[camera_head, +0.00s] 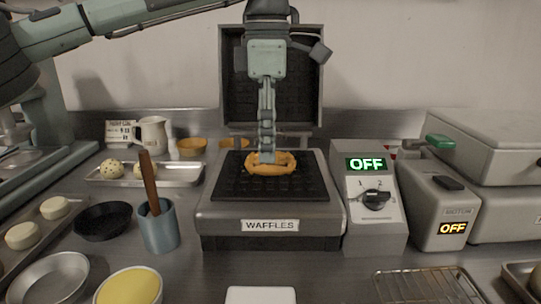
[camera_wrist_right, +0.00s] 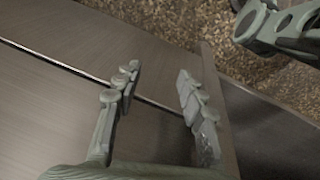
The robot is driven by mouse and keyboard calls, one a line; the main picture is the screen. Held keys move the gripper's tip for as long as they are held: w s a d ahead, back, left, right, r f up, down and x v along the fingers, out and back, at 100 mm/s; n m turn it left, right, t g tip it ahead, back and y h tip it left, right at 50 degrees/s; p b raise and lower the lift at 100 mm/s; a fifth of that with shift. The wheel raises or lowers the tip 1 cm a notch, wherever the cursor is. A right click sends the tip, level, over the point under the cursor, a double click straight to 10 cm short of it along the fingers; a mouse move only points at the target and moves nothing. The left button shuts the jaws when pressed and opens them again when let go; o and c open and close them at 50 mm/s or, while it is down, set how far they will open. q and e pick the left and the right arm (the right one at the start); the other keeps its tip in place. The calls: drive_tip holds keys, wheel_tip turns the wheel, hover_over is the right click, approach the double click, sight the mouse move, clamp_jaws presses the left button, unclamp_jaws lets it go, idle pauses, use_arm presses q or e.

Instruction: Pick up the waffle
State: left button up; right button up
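A round golden waffle (camera_head: 284,167) lies on the dark lower plate (camera_head: 305,187) of the open waffle iron, labelled WAFFLES. In the head view my left gripper (camera_head: 267,158) points straight down over the waffle, its fingertips at the waffle's middle. I see its fingers edge-on, one in front of the other, so I cannot tell whether they are open or closed on the waffle. The fingers hide part of the waffle. My right gripper (camera_wrist_right: 158,90) shows in the right wrist view, open and empty, its fingers wide apart. It is not in the head view.
The iron's raised lid (camera_head: 235,75) stands behind my left gripper. A control box (camera_head: 370,225) reading OFF is right of the iron. A blue-grey cup (camera_head: 160,232) with a wooden handle and a tray (camera_head: 185,178) with dough balls are left. A wire rack (camera_head: 425,287) lies front right.

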use_arm(q)
drive_tip(key=shift+f, duration=1.2)
drive_tip(key=c, duration=1.3)
drive_tip(key=shift+o, duration=0.2)
